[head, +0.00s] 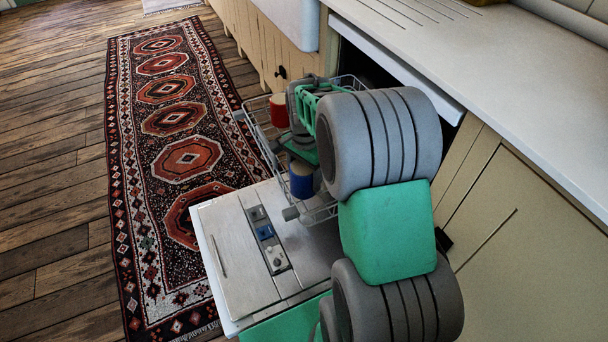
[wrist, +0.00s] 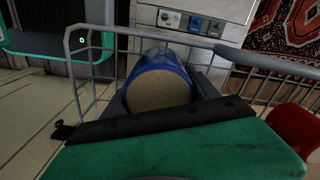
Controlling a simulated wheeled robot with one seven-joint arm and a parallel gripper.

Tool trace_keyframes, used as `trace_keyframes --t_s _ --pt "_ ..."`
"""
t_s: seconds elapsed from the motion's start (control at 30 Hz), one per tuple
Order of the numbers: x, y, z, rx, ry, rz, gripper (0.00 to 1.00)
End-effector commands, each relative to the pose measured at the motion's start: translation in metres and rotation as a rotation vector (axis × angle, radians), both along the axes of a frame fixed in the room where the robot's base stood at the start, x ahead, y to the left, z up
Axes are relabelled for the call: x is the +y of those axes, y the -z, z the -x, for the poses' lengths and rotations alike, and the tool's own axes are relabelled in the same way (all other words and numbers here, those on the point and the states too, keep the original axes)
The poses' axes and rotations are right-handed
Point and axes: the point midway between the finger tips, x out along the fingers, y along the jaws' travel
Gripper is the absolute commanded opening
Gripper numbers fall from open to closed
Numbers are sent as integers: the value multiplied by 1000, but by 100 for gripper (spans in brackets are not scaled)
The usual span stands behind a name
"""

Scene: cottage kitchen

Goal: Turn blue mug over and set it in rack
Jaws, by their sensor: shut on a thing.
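The blue mug (head: 301,184) is low inside the wire dish rack (head: 262,141) of the open dishwasher, near the rack's front wires. In the wrist view the mug (wrist: 158,84) shows a flat tan round face that looks like its base, turned toward the camera. Its mouth and handle are hidden. My gripper (wrist: 163,90) is shut on the mug, with a grey finger on each side of it. Whether the mug touches the rack floor cannot be told. In the head view my arm hides much of the rack.
A red mug (head: 279,110) stands in the rack behind the blue one; it also shows at the right of the wrist view (wrist: 296,130). The dishwasher door (head: 235,262) lies open. A pale counter (head: 500,70) runs along the right. A patterned rug (head: 165,120) covers the floor at left.

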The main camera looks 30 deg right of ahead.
Motion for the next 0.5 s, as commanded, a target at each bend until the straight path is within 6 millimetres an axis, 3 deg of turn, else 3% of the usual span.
trace_keyframes --t_s 0.27,0.5 --pt "0 0 0 0 0 0 91" --pt "0 0 0 0 0 0 91"
